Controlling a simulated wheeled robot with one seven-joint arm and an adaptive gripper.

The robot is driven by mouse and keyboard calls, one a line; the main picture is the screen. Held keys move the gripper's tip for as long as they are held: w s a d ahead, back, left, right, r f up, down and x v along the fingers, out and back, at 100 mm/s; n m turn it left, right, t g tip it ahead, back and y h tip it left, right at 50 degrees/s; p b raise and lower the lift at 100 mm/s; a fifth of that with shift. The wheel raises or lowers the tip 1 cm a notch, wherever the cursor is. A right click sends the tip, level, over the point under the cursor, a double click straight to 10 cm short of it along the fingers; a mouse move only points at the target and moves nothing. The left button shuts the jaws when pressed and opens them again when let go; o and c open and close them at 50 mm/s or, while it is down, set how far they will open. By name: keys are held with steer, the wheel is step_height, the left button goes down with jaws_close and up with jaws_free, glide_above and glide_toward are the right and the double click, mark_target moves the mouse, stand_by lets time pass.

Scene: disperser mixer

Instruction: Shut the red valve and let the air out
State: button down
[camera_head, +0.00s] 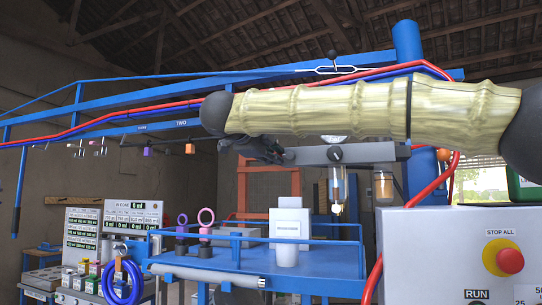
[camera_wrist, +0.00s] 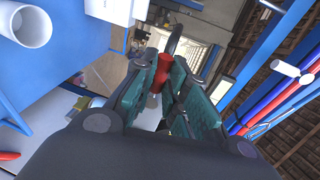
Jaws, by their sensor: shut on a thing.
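The red valve (camera_wrist: 163,68) shows in the wrist view as a small red handle between the teal-padded fingers of my gripper (camera_wrist: 160,85). The fingers are closed around it, with a narrow gap between the pads. In the head view my dark gripper (camera_head: 264,149) is at the left end of a grey horizontal bar (camera_head: 365,153). The red valve is hidden behind my gripper there. A clear bowl (camera_head: 338,187) and an amber bowl (camera_head: 383,187) hang below the bar.
My arm crosses the upper right of the head view. Below is a blue railed bench (camera_head: 250,262) with a white container (camera_head: 288,230) and pink-ringed parts (camera_head: 206,218). A control box (camera_head: 440,245) with a red stop button (camera_head: 510,261) stands at right. Blue beams and red hoses run overhead.

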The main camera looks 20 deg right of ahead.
steer(key=c, duration=1.4)
jaws_free()
steer(key=shift+c, duration=0.2)
steer(key=shift+s, duration=0.1)
steer(key=v, duration=1.2)
